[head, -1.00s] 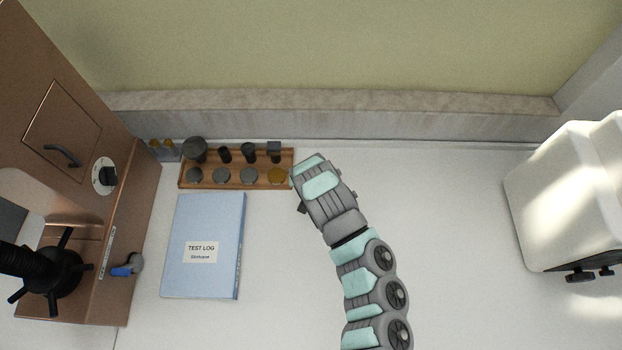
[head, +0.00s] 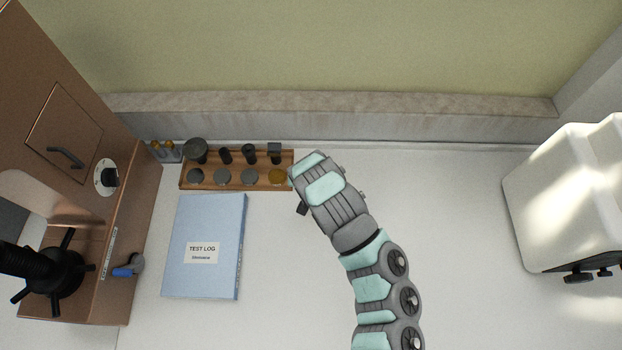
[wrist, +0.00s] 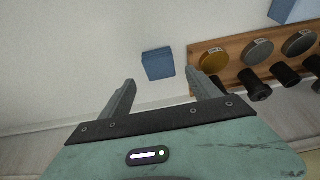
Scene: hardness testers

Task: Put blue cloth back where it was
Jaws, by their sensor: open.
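The blue cloth (wrist: 158,64) is a small, folded-looking square lying on the white counter, seen in the wrist view. It lies just beyond the tips of my gripper (wrist: 160,84), roughly centred between the two spread fingers. My gripper is open with nothing between its fingers. The cloth is close to the end of the wooden rack (wrist: 226,58) but apart from it. In the head view my arm hides the cloth and the fingers. The rack (head: 236,184) shows there just left of my arm's end.
The rack holds several dark fittings and round discs. A blue test log (head: 203,270) lies in front of it. A brown tester (head: 140,215) stands at the left and a white machine (head: 560,190) at the right. The counter right of my arm is clear.

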